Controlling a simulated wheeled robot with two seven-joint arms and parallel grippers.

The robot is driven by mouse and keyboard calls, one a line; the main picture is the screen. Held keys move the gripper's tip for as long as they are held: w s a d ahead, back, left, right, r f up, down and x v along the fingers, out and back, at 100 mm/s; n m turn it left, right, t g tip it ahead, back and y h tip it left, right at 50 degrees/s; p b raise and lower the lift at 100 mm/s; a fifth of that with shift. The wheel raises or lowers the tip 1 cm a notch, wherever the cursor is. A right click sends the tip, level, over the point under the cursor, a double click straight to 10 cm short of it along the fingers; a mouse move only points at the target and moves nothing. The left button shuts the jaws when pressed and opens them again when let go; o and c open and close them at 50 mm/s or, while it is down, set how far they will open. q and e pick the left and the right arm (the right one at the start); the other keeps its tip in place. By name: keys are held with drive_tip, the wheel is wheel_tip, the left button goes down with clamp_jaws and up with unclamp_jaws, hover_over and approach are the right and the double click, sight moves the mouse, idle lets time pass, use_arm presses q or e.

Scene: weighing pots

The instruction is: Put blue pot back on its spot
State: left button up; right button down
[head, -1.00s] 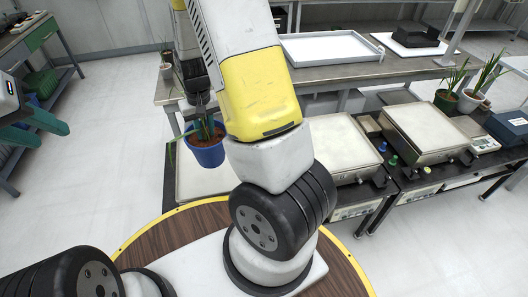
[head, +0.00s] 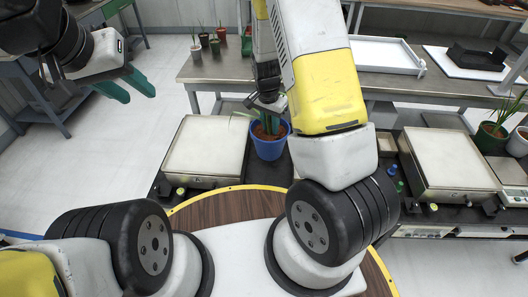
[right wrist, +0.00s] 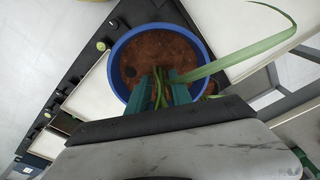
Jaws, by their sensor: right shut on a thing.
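The blue pot (head: 270,147) holds brown soil and a green plant. In the head view it hangs upright in front of the back table, just right of the left scale. My right gripper (head: 268,108) is above the pot. In the right wrist view its teal fingers (right wrist: 163,92) are shut around the plant's stem, inside the rim of the blue pot (right wrist: 122,92). One long leaf reaches out to the right. My left gripper (head: 127,86) is at the upper left of the head view, empty, with its teal fingers apart.
Several small potted plants (head: 214,46) stand on the back table's left end (head: 215,70). A white tray (head: 385,55) lies further right. Pale-topped scales stand at left (head: 205,150) and right (head: 450,160). My right arm hides the area between pot and right scale.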

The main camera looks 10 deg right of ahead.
sight(270, 137)
drive_tip(key=f+m, duration=0.2)
drive_tip(key=m, duration=0.1)
drive_tip(key=w+f+m, duration=0.1)
drive_tip(key=f+m, duration=0.2)
drive_tip(key=m, duration=0.1)
drive_tip(key=w+f+m+g, duration=0.1)
drive_tip(key=f+m, duration=0.1)
drive_tip(key=m, duration=0.1)
drive_tip(key=shift+d+f+m, duration=0.3)
drive_tip(key=shift+f+m, duration=0.05)
drive_tip(key=shift+m, duration=0.05)
drive_tip(key=shift+w+f+m, duration=0.15)
drive_tip(key=shift+f+m, duration=0.35)
drive_tip(key=shift+m, duration=0.2)
wheel_tip(270, 137, down, 10)
drive_tip(key=shift+f, duration=0.2)
drive_tip(key=c, duration=1.1)
unclamp_jaws()
drive_tip(key=shift+c, duration=0.2)
